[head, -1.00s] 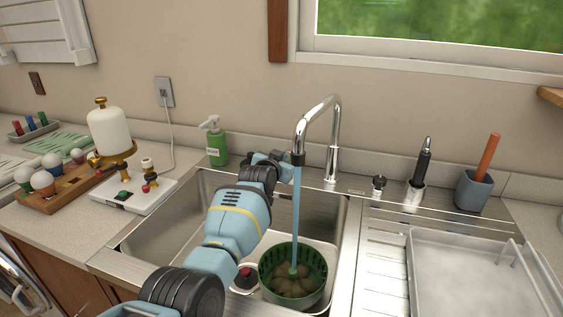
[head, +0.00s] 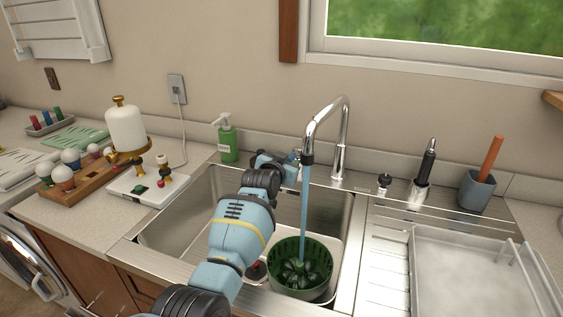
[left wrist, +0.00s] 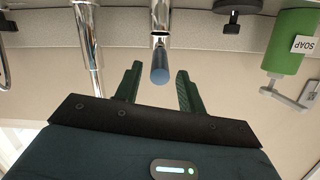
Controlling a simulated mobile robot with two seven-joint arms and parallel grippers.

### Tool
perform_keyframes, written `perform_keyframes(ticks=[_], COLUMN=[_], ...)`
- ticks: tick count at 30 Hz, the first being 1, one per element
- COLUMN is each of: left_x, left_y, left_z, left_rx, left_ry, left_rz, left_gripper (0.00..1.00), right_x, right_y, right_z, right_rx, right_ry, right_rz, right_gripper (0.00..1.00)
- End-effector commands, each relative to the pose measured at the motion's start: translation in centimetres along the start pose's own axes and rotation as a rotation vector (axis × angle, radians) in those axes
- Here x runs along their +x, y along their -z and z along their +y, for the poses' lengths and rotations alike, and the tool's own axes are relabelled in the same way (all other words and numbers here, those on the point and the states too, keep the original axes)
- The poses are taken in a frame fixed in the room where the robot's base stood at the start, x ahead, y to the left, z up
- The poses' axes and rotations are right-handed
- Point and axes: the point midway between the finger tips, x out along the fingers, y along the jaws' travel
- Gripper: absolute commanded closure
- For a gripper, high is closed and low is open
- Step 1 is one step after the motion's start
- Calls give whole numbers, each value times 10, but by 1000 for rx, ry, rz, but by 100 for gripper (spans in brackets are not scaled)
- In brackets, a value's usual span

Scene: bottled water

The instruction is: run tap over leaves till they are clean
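Chrome tap (head: 342,140) stands behind the sink, with a blue stream of water (head: 304,205) running from its spout. The water falls into a round green basket (head: 329,262) in the sink; dark green leaves (head: 301,272) lie inside it. My right gripper is not in view.
A green soap bottle (head: 227,140) stands left of the tap; it also shows in the left wrist view (left wrist: 290,45). A brush holder (head: 418,192) and a blue-grey cup (head: 475,190) stand at the right. A pale tray (head: 470,270) lies on the drainboard.

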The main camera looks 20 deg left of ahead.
Motion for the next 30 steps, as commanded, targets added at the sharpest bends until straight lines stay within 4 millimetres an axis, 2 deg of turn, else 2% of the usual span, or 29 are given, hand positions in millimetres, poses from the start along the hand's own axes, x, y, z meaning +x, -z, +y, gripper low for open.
perform_keyframes(ticks=[1, 3, 10, 30], left_x=[-8, -15, -31, -33], left_y=[6, 5, 2, 0], left_z=[-1, -1, 0, 0], left_rx=[0, 1, 0, 0], left_ry=[1, 1, 0, -1], left_rz=[7, 6, 2, 0], left_gripper=[60, 60, 60, 60], right_x=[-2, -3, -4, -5], right_y=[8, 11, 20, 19], right_z=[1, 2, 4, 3], right_rx=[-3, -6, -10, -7], right_ry=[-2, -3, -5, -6], right_rz=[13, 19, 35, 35], right_gripper=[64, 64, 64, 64])
